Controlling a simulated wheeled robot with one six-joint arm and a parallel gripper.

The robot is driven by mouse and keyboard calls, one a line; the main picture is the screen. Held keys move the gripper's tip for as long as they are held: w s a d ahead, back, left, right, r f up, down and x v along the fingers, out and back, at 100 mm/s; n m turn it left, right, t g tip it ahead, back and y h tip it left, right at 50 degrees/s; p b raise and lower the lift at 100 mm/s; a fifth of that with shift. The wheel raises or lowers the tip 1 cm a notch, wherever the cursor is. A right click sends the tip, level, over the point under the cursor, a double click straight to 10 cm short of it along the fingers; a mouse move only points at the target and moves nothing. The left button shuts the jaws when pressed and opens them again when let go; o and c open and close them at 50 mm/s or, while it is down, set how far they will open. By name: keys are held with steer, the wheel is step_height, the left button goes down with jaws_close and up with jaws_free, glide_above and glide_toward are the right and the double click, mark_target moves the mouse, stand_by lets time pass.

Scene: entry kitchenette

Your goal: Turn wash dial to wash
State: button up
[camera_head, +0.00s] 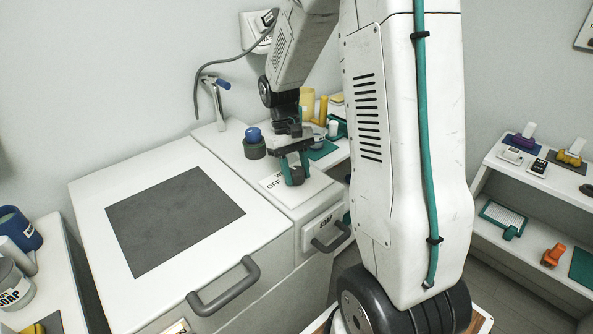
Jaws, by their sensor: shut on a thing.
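The wash dial (297,175) is a small dark knob on a white plate (311,189) on top of the counter, right of the grey panel. The plate carries the letters "OFF" and a partly hidden word starting with "W". My gripper (294,178) points down over the plate, its teal fingers on either side of the dial and shut on it. The fingers hide part of the dial, so I cannot tell which way it points.
A dark round holder with a blue top (254,144) stands just left of my gripper. A tap (215,98) rises behind the grey panel (172,220). Drawer handles (226,290) stick out in front. Yellow containers (307,103) stand behind my gripper. Shelves (530,190) stand at right.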

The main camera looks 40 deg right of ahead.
steer(key=shift+m, duration=0.4)
steer(key=o, duration=1)
steer(key=shift+c, duration=0.2)
steer(key=v, duration=0.7)
steer(key=shift+w+d+r, duration=0.15)
steer(key=shift+w+r, duration=0.05)
steer(key=shift+r, duration=0.15)
